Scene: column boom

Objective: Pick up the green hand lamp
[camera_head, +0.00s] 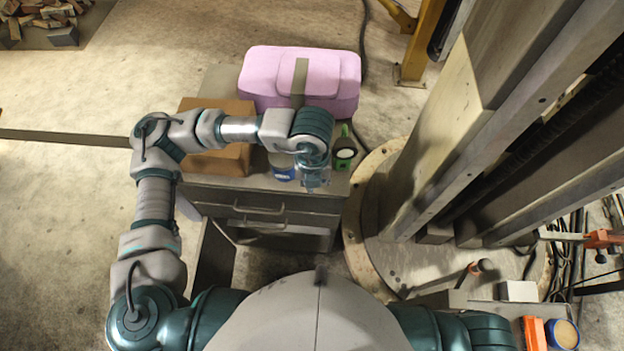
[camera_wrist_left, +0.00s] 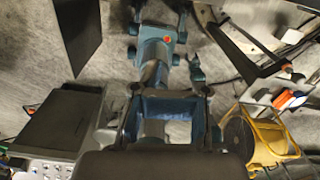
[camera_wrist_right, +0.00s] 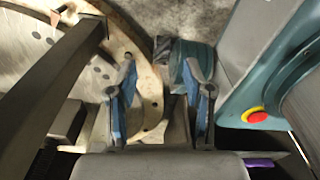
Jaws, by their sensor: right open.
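The green hand lamp (camera_head: 345,148), with a dark body and a pale round face, stands on the right part of the grey cabinet top (camera_head: 262,182). My left gripper (camera_head: 316,178) is just left of and nearer than the lamp, apart from it as far as I can tell. In the left wrist view its fingers (camera_wrist_left: 168,112) are spread with no lamp seen between them. My right gripper (camera_wrist_right: 160,105) is open and empty in the right wrist view, above the round base plate; the head view does not show it.
A pink case (camera_head: 300,78) lies behind the lamp, and a cardboard box (camera_head: 215,160) stands left. A blue-and-white can (camera_head: 283,168) is beside my left gripper. The large metal column (camera_head: 480,125) rises on the right from a round base plate (camera_head: 405,268).

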